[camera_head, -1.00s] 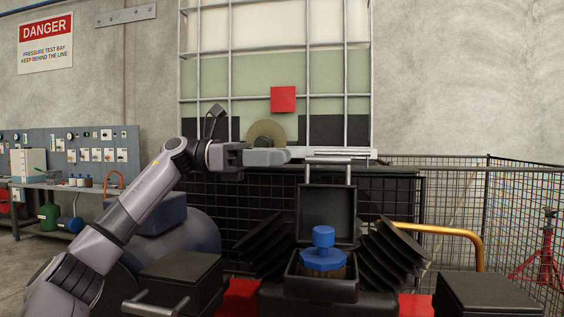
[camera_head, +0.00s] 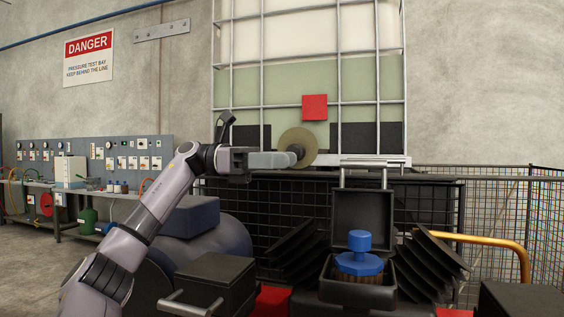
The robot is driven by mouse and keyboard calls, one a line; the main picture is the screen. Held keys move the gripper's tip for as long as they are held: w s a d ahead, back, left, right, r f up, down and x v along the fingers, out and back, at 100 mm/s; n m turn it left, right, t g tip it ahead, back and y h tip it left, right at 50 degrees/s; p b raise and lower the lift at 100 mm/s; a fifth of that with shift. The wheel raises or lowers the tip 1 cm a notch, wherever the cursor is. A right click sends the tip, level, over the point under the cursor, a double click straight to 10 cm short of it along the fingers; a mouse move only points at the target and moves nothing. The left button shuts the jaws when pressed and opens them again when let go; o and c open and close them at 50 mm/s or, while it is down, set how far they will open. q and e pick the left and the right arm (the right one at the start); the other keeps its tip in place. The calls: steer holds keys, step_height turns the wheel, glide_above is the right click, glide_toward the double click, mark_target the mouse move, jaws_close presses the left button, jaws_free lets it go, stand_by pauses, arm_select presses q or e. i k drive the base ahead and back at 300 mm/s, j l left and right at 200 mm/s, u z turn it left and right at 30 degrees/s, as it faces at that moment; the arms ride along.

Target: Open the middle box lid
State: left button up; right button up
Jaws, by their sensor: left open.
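The middle box (camera_head: 340,291) is black. Its lid (camera_head: 362,226) stands upright at the back, open, with a grey bar handle (camera_head: 366,164) along its top. Inside the box sits a blue flanged spool (camera_head: 359,262) with a knob on top and a brown lower part. My left gripper (camera_head: 296,159) is open and empty. My right gripper is not in view.
A closed black box (camera_head: 215,276) with a bar handle stands at left, another black box (camera_head: 520,299) at lower right. Black bellows-like folds (camera_head: 300,245) flank the middle box. Behind are a wire cage, a tan disc (camera_head: 298,140) and an orange pipe (camera_head: 500,242).

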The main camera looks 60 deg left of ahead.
mark_target(371, 210)
steer(key=k+l, duration=0.2)
steer(key=l, duration=0.2)
steer(key=k+l, duration=0.2)
steer(key=l, duration=0.2)
steer(key=k+l, duration=0.2)
steer(key=l, duration=0.2)
